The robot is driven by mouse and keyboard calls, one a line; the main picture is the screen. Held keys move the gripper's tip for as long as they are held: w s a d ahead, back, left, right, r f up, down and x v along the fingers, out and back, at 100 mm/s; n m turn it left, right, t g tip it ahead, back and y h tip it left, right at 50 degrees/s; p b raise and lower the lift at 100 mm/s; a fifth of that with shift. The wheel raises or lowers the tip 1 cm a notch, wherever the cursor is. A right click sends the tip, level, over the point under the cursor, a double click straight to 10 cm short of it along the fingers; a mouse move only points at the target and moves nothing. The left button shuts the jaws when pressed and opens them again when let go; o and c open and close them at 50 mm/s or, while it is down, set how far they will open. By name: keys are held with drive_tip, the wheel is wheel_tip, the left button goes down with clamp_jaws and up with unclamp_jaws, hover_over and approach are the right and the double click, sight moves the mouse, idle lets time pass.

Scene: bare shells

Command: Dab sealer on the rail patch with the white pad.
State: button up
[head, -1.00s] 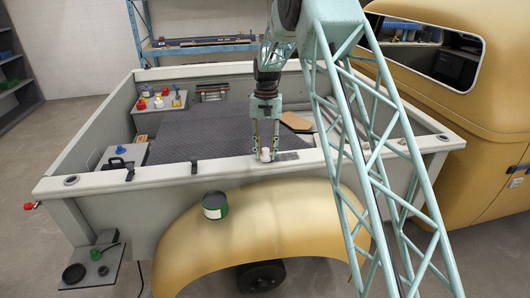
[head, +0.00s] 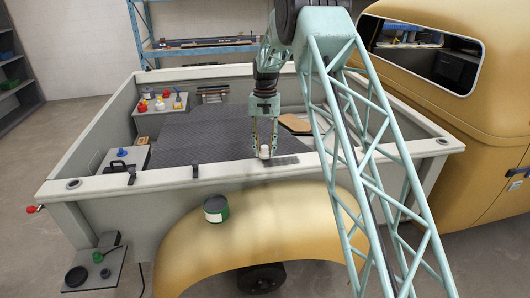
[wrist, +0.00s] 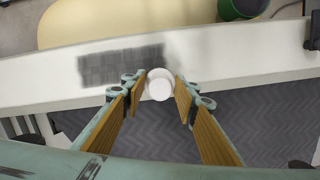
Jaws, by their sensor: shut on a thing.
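My gripper (head: 264,150) is shut on the white pad (head: 265,152), a small round white piece between its fingertips. In the wrist view the pad (wrist: 160,85) sits between the two wood-faced fingers. The rail patch is a dark grey strip (head: 284,161) on top of the pale near rail (head: 225,168). In the wrist view the patch (wrist: 110,66) lies mostly left of the pad, with a blotchy, uneven dark tone. The pad is over the patch's left end in the head view and seems a little above the rail; the exact gap is unclear.
The ribbed bed floor (head: 200,136) behind is mostly clear.

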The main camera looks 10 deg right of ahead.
wheel_tip(320, 180, up, 2)
drive_tip(key=shift+s+r, duration=0.15)
drive_tip(key=shift+r, duration=0.1)
drive_tip(key=shift+w+r+p, duration=0.2)
drive_tip(key=shift+r+p, duration=0.4)
drive_tip(key=shift+s+r+p, duration=0.1)
drive_tip(key=shift+r+p, duration=0.6)
drive_tip(key=shift+r, duration=1)
